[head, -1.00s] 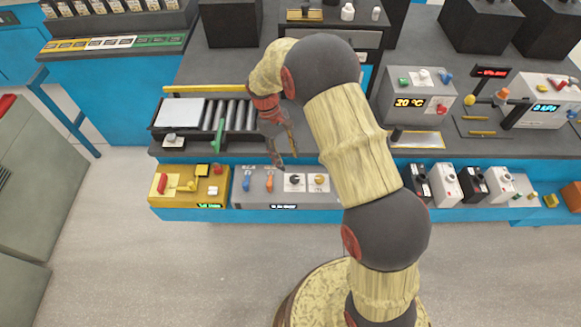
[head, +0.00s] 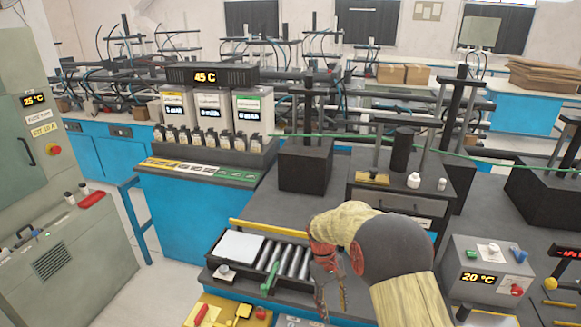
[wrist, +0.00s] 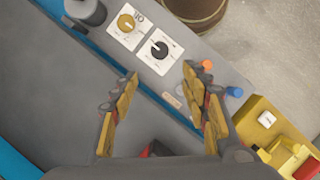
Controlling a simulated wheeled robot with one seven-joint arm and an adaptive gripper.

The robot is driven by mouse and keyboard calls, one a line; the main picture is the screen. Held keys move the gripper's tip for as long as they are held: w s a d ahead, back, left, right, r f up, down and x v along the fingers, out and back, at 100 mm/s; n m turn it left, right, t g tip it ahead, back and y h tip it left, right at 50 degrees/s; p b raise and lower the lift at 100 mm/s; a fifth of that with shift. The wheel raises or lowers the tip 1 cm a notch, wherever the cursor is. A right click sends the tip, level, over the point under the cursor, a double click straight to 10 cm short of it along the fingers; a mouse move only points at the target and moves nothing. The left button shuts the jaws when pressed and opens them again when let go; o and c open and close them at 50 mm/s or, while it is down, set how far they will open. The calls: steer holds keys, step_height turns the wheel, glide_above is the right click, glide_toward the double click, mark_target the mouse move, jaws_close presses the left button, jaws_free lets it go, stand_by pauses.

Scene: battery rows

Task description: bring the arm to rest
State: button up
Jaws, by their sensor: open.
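My gripper (head: 331,300) hangs at the end of my arm over the grey bench, just right of the roller tray (head: 290,258), fingers pointing down. In the wrist view its two fingers (wrist: 163,112) stand wide apart with nothing between them. Beneath them are the bench edge with its blue strip and a grey control panel (wrist: 197,72). The panel carries a yellow knob, a black knob, and orange and blue switches. The gripper touches nothing that I can see.
A yellow control box (head: 225,312) sits at the bottom. A grey "20 °C" box (head: 485,272) stands right of my arm. Dark blocks (head: 304,165) and a drawer unit (head: 400,195) stand behind. A "45 C" display rack (head: 212,75) is at the back left. Floor is clear at left.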

steer(key=s+d+r+m+t+y, duration=0.1)
steer(key=s+r+m+t, duration=0.3)
steer(key=s+r, duration=2.3)
steer(key=d+t, duration=0.1)
steer(key=t, duration=0.4)
steer(key=shift+s+d+r+m+y, duration=0.25)
steer(key=shift+s+d+m+y, duration=0.05)
steer(key=shift+d+y, duration=0.1)
steer(key=shift+f, duration=0.1)
